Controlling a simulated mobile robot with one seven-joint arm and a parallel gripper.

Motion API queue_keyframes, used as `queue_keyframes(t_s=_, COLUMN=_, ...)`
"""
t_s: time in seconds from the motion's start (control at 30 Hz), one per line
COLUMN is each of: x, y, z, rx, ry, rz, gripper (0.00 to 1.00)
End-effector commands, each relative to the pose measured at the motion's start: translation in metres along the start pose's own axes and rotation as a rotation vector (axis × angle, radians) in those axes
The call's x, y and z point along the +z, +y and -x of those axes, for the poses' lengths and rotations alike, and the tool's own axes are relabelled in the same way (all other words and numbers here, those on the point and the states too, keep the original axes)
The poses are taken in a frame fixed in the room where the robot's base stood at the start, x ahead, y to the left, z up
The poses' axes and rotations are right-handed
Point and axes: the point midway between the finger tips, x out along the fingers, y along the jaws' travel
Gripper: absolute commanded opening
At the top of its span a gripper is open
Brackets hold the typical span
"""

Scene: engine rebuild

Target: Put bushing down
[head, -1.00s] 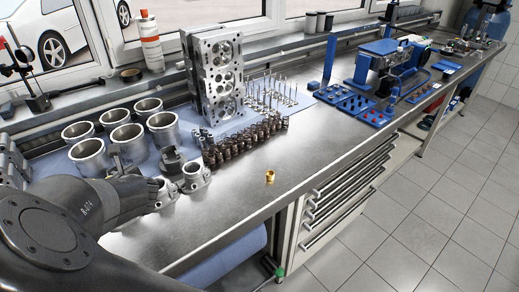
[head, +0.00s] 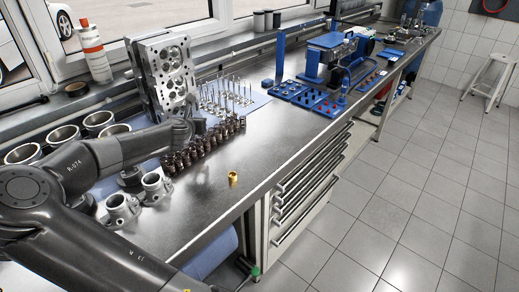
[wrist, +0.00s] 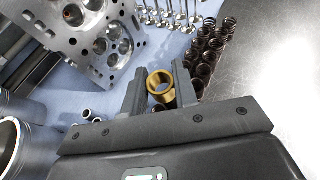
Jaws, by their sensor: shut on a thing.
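A brass bushing (wrist: 163,99) sits between the two fingers of my gripper (wrist: 158,72) in the wrist view, its open ring facing the camera. The fingers are shut on it, above the blue mat (wrist: 115,93) between the cylinder head and the valve springs. How high it hangs is hard to tell. In the head view my gripper (head: 188,128) is beside the springs, in front of the cylinder head, and the held bushing is hidden there. Another brass bushing (head: 233,177) stands alone on the bare steel bench near its front edge.
The cylinder head (head: 166,75) stands close behind my gripper. Rows of dark valve springs (head: 205,146) and upright valves (head: 228,95) are beside it. Silver cylinders (head: 62,136) and flanged housings (head: 121,209) are to the left. Bare steel bench (head: 275,140) lies to the right.

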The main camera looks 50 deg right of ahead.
Motion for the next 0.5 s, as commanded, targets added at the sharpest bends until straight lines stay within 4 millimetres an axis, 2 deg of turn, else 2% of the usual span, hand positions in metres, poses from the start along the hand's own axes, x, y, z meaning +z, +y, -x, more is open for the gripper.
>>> queue_keyframes(t_s=0.03, x=0.006, y=-0.022, z=-0.013, rx=-0.055, ry=-0.001, rz=-0.019, gripper=0.04)
queue_keyframes(t_s=0.2, x=0.02, y=-0.091, z=-0.044, rx=-0.225, ry=-0.001, rz=-0.092, gripper=0.04)
queue_keyframes(t_s=0.5, x=0.035, y=-0.211, z=-0.079, rx=-0.502, ry=0.0, rz=-0.208, gripper=0.04)
